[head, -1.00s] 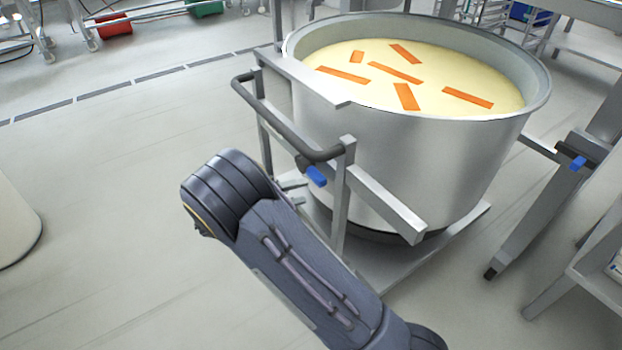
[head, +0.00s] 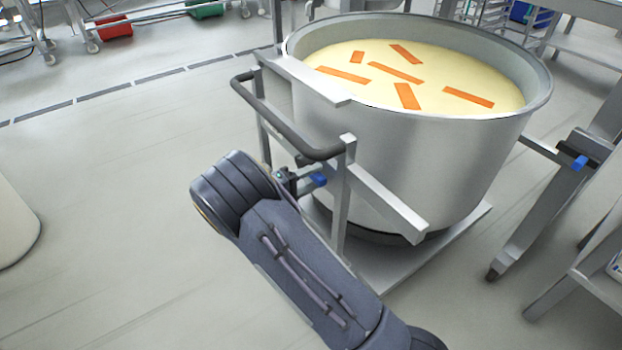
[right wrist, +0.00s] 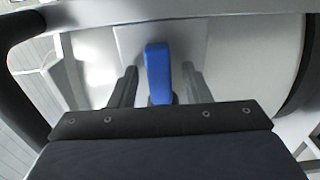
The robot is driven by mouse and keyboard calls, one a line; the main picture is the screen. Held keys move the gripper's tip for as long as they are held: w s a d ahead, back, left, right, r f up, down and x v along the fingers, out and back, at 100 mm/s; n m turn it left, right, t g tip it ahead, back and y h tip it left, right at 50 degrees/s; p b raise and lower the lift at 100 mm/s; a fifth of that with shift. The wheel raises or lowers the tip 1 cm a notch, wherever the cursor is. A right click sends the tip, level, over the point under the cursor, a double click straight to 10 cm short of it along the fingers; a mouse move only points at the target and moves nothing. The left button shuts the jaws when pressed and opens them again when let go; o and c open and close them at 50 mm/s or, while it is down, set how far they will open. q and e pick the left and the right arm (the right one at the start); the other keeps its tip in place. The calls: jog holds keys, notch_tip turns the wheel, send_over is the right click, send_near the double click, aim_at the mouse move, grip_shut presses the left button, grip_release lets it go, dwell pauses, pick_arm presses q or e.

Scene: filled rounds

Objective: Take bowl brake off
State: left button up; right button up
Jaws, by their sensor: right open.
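The large steel bowl (head: 420,150) stands on a wheeled frame with a dark push handle (head: 290,125). A blue brake lever (head: 319,180) sits low on the frame beside the handle's near post. My right gripper (head: 302,183) is just left of this lever, partly hidden by my own forearm. In the right wrist view the blue lever (right wrist: 158,72) stands upright between the two dark, spread fingers of my right gripper (right wrist: 160,88). The fingers are open, with a gap visible on both sides of the lever. My left gripper is not in view.
The bowl holds pale dough with several orange strips (head: 395,72). A second blue lever (head: 580,163) is on the frame's right side. A metal stand (head: 580,285) is at the right edge. The floor on the left is mostly clear, with a pale rounded object (head: 15,225) at the edge.

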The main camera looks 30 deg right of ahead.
grip_shut()
dwell(0.3)
